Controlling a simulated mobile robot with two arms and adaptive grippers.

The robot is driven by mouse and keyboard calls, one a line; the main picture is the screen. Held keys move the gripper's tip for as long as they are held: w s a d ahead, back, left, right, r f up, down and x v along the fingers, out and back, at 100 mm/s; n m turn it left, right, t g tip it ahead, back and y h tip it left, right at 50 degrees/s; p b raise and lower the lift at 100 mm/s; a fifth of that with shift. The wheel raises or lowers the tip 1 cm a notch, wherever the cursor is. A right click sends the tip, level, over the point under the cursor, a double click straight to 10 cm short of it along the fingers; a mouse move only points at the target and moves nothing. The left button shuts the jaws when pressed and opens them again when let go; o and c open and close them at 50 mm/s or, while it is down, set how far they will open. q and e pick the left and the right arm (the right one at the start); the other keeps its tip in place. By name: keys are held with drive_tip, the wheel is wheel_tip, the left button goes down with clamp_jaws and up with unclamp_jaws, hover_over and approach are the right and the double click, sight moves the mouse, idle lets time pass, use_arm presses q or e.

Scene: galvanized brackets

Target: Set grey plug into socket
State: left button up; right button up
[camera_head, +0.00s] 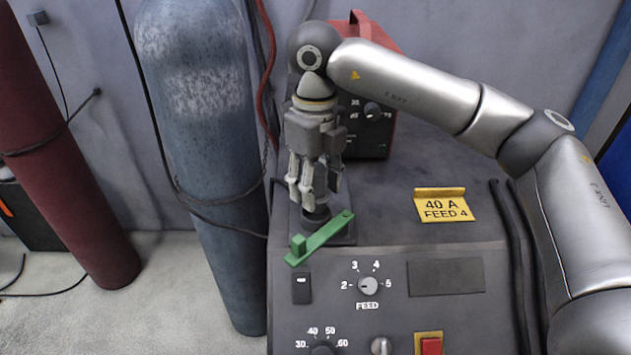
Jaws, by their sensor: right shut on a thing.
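My right gripper (315,190) points straight down over the top of the dark machine, with its fingers shut on the grey plug (316,214). Only a dark rounded part of the plug shows below the fingertips; the rest is hidden by the fingers. The socket's dark square base (342,238) lies directly under it on the machine top. A green lever (322,238) lies slantwise across the front of the socket. The socket opening is hidden, so I cannot tell how far the plug is in it. My left gripper is not in view.
A red and black box (372,130) stands behind my gripper. A yellow sign (443,205) reads 40 A FEED 4. The front panel has a feed knob (368,284) and a red button (431,346). A blue-grey cylinder (205,150) stands close on the left; cables run at right.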

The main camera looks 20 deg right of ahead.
drive_tip(key=shift+f+b, duration=1.2)
drive_tip(key=shift+f, duration=0.35)
drive_tip(key=o, duration=1.3)
drive_tip(key=shift+r, duration=0.1)
wheel_tip(320, 180, up, 12)
